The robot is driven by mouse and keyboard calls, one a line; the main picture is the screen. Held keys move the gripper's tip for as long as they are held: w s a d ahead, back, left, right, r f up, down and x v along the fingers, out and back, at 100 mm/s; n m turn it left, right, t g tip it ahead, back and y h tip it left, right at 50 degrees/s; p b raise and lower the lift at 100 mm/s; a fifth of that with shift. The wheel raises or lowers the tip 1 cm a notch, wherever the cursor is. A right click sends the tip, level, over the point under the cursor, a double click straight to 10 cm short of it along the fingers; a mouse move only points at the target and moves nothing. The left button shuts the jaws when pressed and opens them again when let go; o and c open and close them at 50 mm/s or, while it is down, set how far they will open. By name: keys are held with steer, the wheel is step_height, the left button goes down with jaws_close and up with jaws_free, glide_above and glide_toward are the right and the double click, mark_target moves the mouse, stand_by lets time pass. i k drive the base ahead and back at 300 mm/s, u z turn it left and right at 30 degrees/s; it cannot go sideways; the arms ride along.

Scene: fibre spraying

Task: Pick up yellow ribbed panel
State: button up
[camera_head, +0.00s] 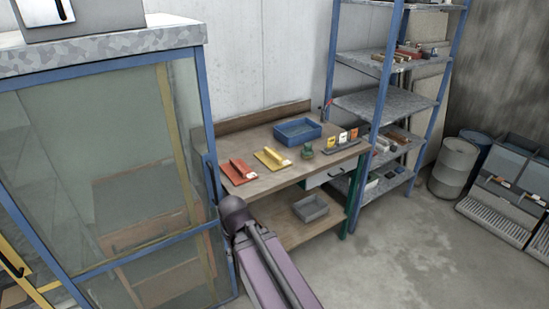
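The yellow ribbed panel (269,160) lies flat on the wooden top of the workbench (280,180), near the front edge. A small pale block or label sits at its right end. Its ribs are too small to make out. A similar red panel (238,174) lies to its left, apart from it. A purple link of my arm reaches up from the bottom, ending in a dark rounded joint in front of the bench's left end. My gripper does not show.
On the bench stand a blue tray (297,123), a green object (307,151) and a rack of small items (341,146). A grey bin (310,208) is on the lower shelf. A glass-walled blue-framed booth (110,170) stands left, shelving (377,104) right. Floor at front right is clear.

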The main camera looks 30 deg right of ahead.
mark_target(273, 160)
steer(key=i, duration=0.9)
steer(key=u, duration=0.05)
